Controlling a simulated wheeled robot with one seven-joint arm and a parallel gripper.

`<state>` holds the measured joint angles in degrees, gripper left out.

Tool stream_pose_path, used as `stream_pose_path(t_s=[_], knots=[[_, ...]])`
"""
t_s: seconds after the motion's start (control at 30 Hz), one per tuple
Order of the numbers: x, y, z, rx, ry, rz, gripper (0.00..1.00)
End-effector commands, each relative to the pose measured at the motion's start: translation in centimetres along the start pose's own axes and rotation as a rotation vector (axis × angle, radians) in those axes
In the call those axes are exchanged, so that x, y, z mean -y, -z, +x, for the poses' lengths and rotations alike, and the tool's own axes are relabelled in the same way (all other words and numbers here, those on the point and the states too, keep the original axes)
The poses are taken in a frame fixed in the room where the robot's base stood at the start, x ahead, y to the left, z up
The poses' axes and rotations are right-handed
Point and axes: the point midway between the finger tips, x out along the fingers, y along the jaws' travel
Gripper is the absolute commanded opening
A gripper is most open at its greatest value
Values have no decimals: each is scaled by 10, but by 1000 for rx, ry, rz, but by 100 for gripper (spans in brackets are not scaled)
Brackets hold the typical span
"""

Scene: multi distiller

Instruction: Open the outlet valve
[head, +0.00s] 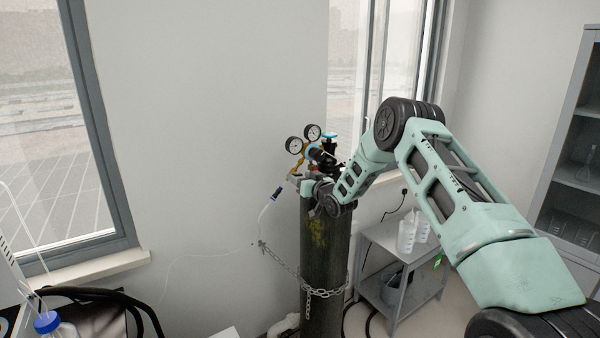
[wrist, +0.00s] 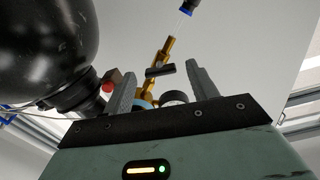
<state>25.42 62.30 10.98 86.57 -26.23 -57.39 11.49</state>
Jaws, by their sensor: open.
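A dark gas cylinder (head: 325,258) stands upright by the wall, with a regulator and two round gauges (head: 304,139) on top. A blue knob (head: 329,137) shows beside them. In the wrist view a small black handle (wrist: 160,71) sits across a brass outlet fitting (wrist: 167,49), which ends in a blue connector (wrist: 183,8). My gripper (wrist: 160,70) is open, and the black handle appears between its fingertips; I see no clear contact and cannot tell the depth. In the head view my gripper (head: 306,186) is at the regulator, and my wrist partly hides the cylinder top.
A chain (head: 318,291) runs around the cylinder toward the wall. A thin clear tube hangs from the outlet's blue connector (head: 277,194). A grey cart (head: 400,265) with white bottles stands to the right. A cabinet (head: 575,170) is at the far right. Windows flank the wall.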

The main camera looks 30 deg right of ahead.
Motion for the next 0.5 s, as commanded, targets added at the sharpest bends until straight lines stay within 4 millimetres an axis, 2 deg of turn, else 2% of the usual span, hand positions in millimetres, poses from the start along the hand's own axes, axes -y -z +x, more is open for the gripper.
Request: stream_pose_path(t_s=[0.2, 0.47, 0.5], knots=[[1, 0, 10, 0, 1, 0, 58], [0, 0, 11, 0, 1, 0, 58], [0, 0, 11, 0, 1, 0, 47]])
